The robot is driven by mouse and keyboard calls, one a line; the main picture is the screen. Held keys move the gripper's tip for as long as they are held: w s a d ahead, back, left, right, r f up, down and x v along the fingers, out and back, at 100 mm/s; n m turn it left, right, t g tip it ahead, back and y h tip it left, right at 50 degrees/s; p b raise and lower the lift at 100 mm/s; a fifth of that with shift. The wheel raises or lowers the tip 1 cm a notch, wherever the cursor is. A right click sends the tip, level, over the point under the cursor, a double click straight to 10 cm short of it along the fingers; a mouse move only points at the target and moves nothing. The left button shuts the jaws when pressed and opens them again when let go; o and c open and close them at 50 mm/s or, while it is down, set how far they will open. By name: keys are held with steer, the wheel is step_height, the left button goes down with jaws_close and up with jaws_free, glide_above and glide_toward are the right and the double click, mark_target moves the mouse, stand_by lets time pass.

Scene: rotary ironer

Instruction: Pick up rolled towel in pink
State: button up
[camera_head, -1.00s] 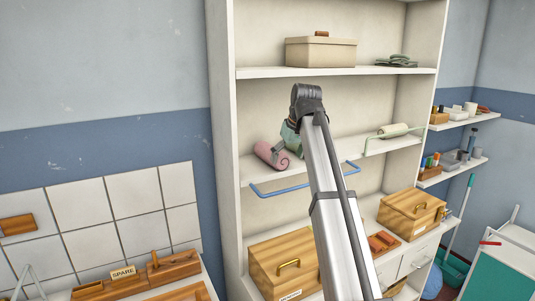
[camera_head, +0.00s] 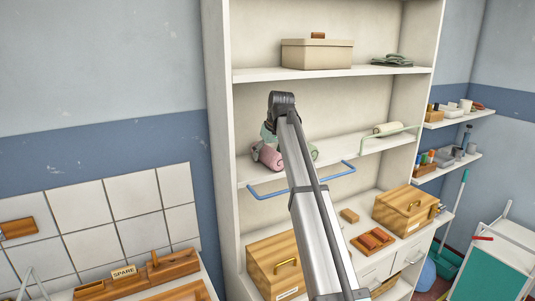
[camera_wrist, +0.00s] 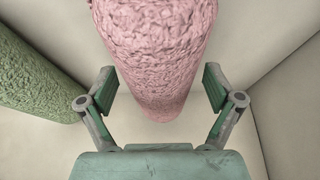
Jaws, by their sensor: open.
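The pink rolled towel (camera_head: 271,159) lies on the middle shelf of the white rack, near its left side, partly hidden by my arm. My gripper (camera_wrist: 160,88) is open in the wrist view, with a green finger on each side of the pink towel (camera_wrist: 155,45). Pale gaps show between the towel and both fingers, and nothing is held. In the head view my gripper (camera_head: 267,137) is at the towel, mostly hidden behind my wrist. A green rolled towel (camera_wrist: 32,80) lies to the left in the wrist view; in the head view my arm hides most of it.
A blue rail (camera_head: 300,184) runs along the middle shelf's front edge. A cream roll (camera_head: 388,128) lies farther right behind a pale green rail (camera_head: 390,140). The upper shelf (camera_head: 330,72) is overhead. Wooden boxes (camera_head: 405,208) stand on the counter below. The wrist view shows a side wall (camera_wrist: 285,90) at right.

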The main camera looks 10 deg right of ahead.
steer(key=shift+f, duration=0.2)
steer(key=c, duration=1.3)
steer(key=shift+r, duration=0.1)
